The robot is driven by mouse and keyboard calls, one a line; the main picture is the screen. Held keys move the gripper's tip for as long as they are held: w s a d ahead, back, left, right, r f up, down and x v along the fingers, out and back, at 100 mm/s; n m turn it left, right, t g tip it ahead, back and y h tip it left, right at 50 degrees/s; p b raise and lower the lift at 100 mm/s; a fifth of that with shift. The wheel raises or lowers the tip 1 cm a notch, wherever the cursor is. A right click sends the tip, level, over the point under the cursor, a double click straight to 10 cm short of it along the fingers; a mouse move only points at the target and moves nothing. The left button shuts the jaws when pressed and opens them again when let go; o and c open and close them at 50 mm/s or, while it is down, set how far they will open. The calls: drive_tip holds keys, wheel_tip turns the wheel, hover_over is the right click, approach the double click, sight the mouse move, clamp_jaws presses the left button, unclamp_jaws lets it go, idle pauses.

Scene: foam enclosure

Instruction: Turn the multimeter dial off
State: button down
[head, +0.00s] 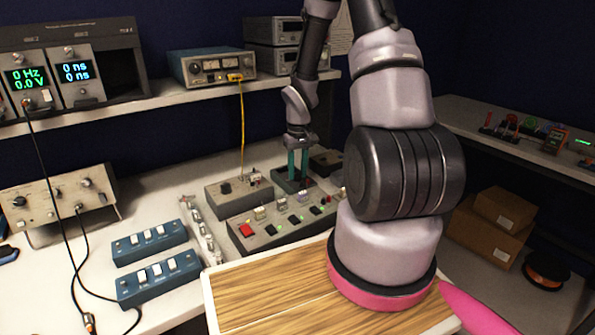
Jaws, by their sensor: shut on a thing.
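My gripper (298,172) reaches down at the back of the white bench, with its teal fingers pointing down. It is shut on a small part on top of a dark box (283,186), which I take for the multimeter. The fingers cover that part, so the dial and its setting cannot be made out. The box sits among other bench units, behind a long grey switch box (262,234).
A smaller grey box (226,198) stands left of the dark box, and another dark box (326,160) to its right. Blue switch boxes (150,243) lie front left. A yellow cable (241,120) hangs from the shelf unit. An orange handheld device (555,140) lies on the right shelf.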

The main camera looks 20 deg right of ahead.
idle(0.3)
drive_tip(key=c, duration=0.5)
unclamp_jaws()
drive_tip(key=shift+c, duration=0.2)
wheel_tip(320, 180, up, 11)
drive_tip(key=shift+d, duration=0.15)
wheel_tip(320, 180, up, 16)
drive_tip(key=m+t, duration=0.2)
drive_tip(key=t, duration=0.1)
hover_over(298, 173)
drive_tip(key=s+a, duration=0.3)
drive_tip(key=s, duration=0.3)
drive_tip(key=s+a+r+m+t+y, duration=0.1)
drive_tip(key=s+a+r+t, duration=0.3)
drive_tip(key=s+r, duration=0.6)
drive_tip(key=s+m, duration=0.1)
drive_tip(key=s, duration=0.1)
drive_tip(key=shift+s+a+r+y, duration=0.2)
drive_tip(key=shift+s+r+y, duration=0.1)
drive_tip(key=shift+r, duration=0.05)
